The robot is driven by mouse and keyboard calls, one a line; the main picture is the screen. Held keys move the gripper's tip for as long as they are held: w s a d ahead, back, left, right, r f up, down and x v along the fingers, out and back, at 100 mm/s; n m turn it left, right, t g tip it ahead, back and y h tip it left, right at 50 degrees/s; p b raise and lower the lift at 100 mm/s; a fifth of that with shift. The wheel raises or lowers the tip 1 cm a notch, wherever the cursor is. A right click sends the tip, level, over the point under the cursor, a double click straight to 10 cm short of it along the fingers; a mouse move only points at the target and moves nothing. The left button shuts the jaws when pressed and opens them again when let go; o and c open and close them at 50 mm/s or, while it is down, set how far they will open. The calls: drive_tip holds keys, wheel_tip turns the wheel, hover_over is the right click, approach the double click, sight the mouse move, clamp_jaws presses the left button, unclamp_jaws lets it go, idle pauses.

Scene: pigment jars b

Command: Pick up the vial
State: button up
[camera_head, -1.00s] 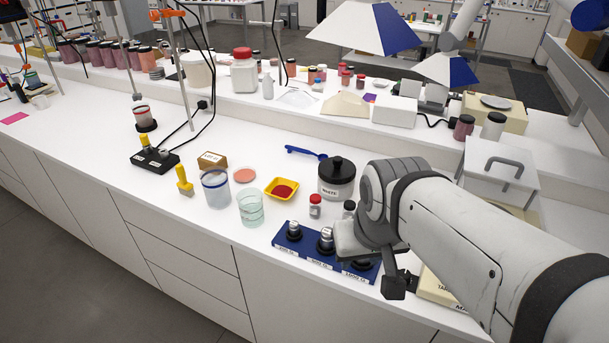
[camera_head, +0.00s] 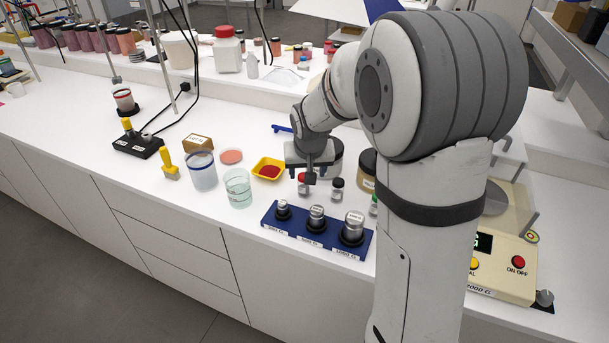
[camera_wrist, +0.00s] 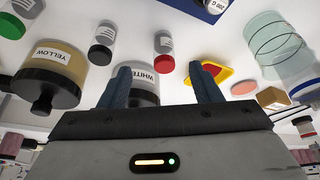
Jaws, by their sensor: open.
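Several small clear vials with white labels stand on the white bench. The red-capped vial (camera_head: 303,189) is partly behind my gripper (camera_head: 311,178); the black-capped vial (camera_head: 337,190) is just right of it. A green-capped vial (camera_head: 373,206) is mostly hidden by my arm. In the wrist view, upside down, the red-capped vial (camera_wrist: 164,43) shows beyond the gap between my fingers (camera_wrist: 163,80), with the black-capped vial (camera_wrist: 102,42) and the green-capped vial (camera_wrist: 27,8) to its left. My gripper is open and empty, above and close to the red-capped vial.
A WHITE jar (camera_wrist: 145,77) and a YELLOW jar (camera_wrist: 52,72) stand close by. A yellow tray with red powder (camera_head: 257,171), a glass beaker (camera_head: 238,192) and a blue weight block (camera_head: 283,227) surround the vials. A balance (camera_head: 502,279) is at right.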

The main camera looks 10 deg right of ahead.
drive_tip(key=shift+w+r+p+x, duration=0.1)
drive_tip(key=shift+w+p+x, duration=0.2)
drive_tip(key=shift+x, duration=1.55)
drive_tip(key=shift+w+r+p+x, duration=0.15)
drive_tip(key=shift+w+p+x, duration=0.15)
drive_tip(key=shift+x, duration=1.6)
drive_tip(key=shift+w+r+p+x, duration=0.1)
drive_tip(key=shift+w+p+x, duration=0.2)
drive_tip(key=shift+x, duration=1.55)
drive_tip(key=shift+s+a, duration=0.1)
drive_tip(key=c, duration=1.1)
